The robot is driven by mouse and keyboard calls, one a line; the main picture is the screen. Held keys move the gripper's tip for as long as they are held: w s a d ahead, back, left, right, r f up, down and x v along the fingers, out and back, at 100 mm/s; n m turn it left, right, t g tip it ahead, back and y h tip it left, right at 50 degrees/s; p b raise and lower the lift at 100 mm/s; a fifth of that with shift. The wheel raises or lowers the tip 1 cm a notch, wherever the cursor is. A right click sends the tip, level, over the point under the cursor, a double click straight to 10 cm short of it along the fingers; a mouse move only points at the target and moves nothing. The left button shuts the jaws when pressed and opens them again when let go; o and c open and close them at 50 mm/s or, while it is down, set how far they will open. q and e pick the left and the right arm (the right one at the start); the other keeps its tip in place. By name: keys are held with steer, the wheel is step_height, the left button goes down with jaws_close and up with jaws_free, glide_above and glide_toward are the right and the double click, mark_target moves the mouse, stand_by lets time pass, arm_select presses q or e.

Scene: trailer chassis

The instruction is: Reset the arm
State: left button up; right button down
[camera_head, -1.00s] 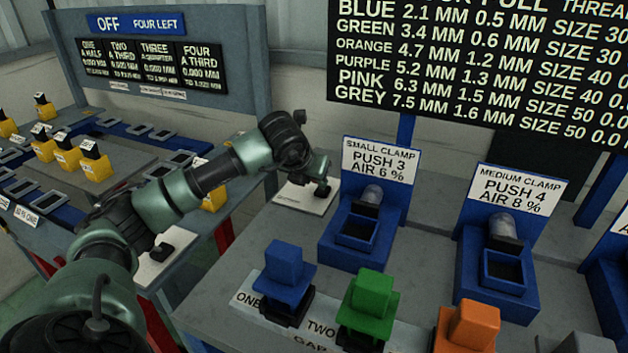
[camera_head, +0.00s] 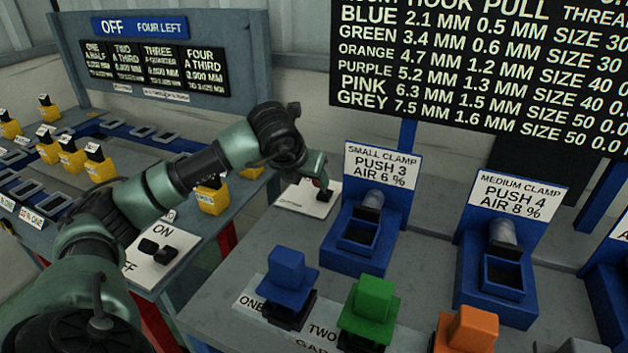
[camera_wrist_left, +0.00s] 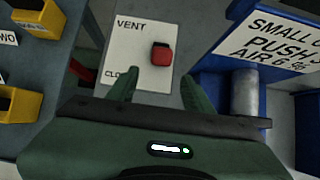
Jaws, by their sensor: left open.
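My left arm reaches in from the left in the head view. Its gripper (camera_head: 321,184) is over the white plate (camera_head: 299,199) left of the small clamp. In the left wrist view my left gripper (camera_wrist_left: 158,82) has its two fingers spread apart with nothing between them. Beyond the fingertips the white plate (camera_wrist_left: 126,55) reads "VENT" and, partly hidden, "CLO...". A red block (camera_wrist_left: 162,54) sits on that plate. My right gripper is not in view.
The small clamp (camera_head: 359,238) and medium clamp (camera_head: 502,268) stand on the grey table. Blue (camera_head: 287,281), green (camera_head: 369,310) and orange (camera_head: 467,331) blocks stand along its front. An ON switch plate (camera_head: 157,255) is on the left bench.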

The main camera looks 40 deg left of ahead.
arm_select(q)
steer(key=shift+v, duration=0.9)
